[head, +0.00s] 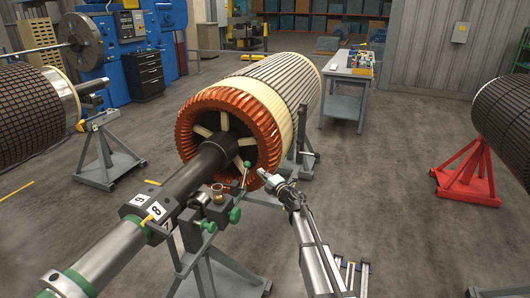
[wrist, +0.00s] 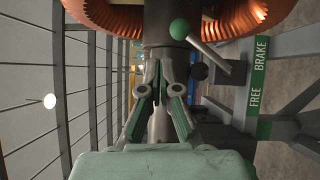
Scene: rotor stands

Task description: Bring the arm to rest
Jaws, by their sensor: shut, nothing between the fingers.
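My gripper (head: 264,175) is at the end of my arm, just right of the shaft and in front of the copper-coloured coil end of the large rotor (head: 222,118). In the wrist view my gripper (wrist: 158,85) has its fingers together with nothing between them. A lever with a green ball knob (wrist: 180,29) is beyond the fingertips, slightly right. A green plate (wrist: 259,75) reading FREE and BRAKE is to the right. Whether the fingertips touch the stand or lever is hard to tell.
The rotor's shaft (head: 198,172) lies on a grey stand (head: 214,270) with green knobs. A red stand (head: 468,183) holds another rotor at right. A small table (head: 345,80) stands behind. The floor (head: 390,190) right of my arm is clear.

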